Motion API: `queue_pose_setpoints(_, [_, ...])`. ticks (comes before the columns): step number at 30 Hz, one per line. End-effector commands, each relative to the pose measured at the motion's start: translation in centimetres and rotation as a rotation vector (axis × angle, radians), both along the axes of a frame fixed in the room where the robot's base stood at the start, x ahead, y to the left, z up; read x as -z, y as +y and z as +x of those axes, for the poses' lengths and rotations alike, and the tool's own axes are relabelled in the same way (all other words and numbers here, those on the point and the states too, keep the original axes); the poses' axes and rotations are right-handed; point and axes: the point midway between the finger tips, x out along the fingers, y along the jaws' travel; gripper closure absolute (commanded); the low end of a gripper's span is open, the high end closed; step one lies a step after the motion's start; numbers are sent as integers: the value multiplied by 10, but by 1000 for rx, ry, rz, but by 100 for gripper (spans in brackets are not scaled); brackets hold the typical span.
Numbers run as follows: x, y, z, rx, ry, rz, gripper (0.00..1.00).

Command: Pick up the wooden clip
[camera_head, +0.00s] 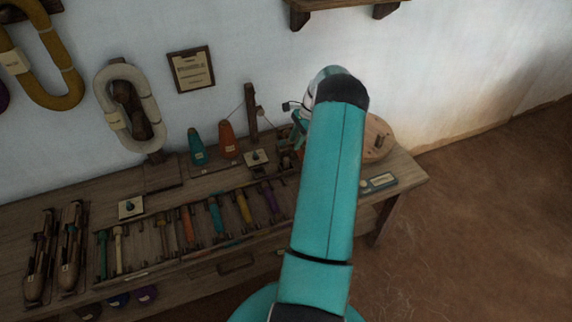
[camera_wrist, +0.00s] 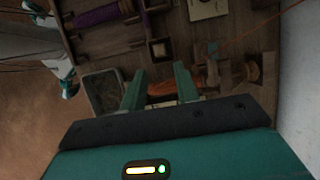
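My gripper (camera_wrist: 159,84) shows in the wrist view with its two teal fingers apart and nothing clearly held between them. It points down over the bench top. I cannot pick out the wooden clip for certain. A brown-orange piece (camera_wrist: 166,88) lies low behind and between the fingers, partly hidden by them and too dark to identify. Small wooden parts (camera_wrist: 250,72) lie right of the fingers. In the head view my teal arm hides most of the gripper and the bench beneath it.
A dark shallow tray (camera_wrist: 90,108) lies left of the fingers. In the head view the wooden bench (camera_head: 165,182) carries a rack of coloured bobbins (camera_head: 243,208), an orange cone (camera_head: 228,138), a teal cone (camera_head: 197,147) and shuttles (camera_head: 70,250). A round wooden disc (camera_head: 378,140) stands right of my arm.

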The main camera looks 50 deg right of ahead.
Motion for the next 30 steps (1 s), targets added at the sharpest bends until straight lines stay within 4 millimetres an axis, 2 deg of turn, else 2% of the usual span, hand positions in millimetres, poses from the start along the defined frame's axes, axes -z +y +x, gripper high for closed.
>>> queue_pose_setpoints(3, [23, 10, 5, -2, 1, 3, 69])
queue_pose_setpoints(6, [37, 14, 8, -3, 0, 1, 69])
queue_pose_setpoints(14, [54, 20, 12, -3, 0, 0, 69])
queue_pose_setpoints(21, [87, 32, 18, -4, 1, 2, 69])
queue_pose_setpoints(24, [94, 34, 20, -4, -1, -2, 69])
queue_pose_setpoints(30, [94, 34, 20, -3, 0, -2, 69])
